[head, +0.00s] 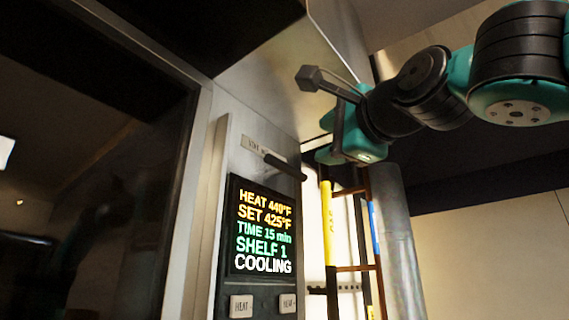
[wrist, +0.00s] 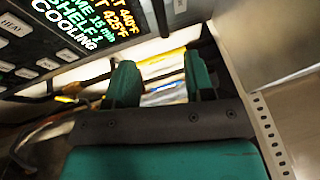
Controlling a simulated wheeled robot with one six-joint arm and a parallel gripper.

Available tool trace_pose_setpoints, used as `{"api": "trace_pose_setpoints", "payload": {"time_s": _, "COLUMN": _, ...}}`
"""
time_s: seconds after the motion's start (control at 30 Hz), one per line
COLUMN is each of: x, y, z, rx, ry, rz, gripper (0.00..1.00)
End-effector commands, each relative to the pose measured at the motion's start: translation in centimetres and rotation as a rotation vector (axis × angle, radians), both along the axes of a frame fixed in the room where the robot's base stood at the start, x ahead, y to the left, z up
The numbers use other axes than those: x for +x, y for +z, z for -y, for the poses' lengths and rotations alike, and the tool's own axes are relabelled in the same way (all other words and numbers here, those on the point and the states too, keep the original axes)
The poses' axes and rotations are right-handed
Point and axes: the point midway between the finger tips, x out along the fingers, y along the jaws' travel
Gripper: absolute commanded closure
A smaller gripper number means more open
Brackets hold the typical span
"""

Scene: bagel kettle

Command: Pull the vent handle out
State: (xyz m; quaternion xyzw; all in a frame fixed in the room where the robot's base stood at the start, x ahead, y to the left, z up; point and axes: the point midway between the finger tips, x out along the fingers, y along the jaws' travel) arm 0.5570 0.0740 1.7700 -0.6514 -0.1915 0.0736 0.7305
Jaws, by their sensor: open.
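The vent handle (head: 286,167) is a short dark bar standing out from the oven's control panel, beside a small label plate (head: 262,147) and above the lit display (head: 262,230). In the wrist view a dark bar (wrist: 160,16) at the top edge, right of the display, looks like the same handle. My gripper (head: 338,152) is to the right of the handle and apart from it in the head view. In the wrist view its two teal fingers (wrist: 162,80) are spread with nothing between them.
The oven's dark glass door (head: 90,170) fills the left. Buttons (head: 242,306) sit below the display. Behind my gripper stand a rack with yellow and blue strips (head: 328,215) and a grey metal pipe (head: 397,245). A metal hood (head: 275,90) overhangs the panel.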

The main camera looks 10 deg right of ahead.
Motion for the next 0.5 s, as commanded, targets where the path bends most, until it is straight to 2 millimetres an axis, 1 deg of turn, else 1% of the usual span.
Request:
{"api": "trace_pose_setpoints", "payload": {"time_s": 0.03, "x": 0.2, "y": 0.7, "z": -0.6, "rx": -0.004, "ry": 0.007, "rz": -0.002, "gripper": 0.52}}
{"api": "trace_pose_setpoints", "payload": {"time_s": 0.1, "x": 0.6, "y": 1.0, "z": -1.1, "rx": -0.006, "ry": 0.012, "rz": -0.002, "gripper": 0.52}}
{"api": "trace_pose_setpoints", "payload": {"time_s": 0.37, "x": 2.0, "y": 1.2, "z": -1.8, "rx": -0.005, "ry": 0.019, "rz": -0.004, "gripper": 0.52}}
{"api": "trace_pose_setpoints", "payload": {"time_s": 0.5, "x": 5.1, "y": 1.5, "z": -3.0, "rx": -0.007, "ry": 0.016, "rz": -0.006, "gripper": 0.52}}
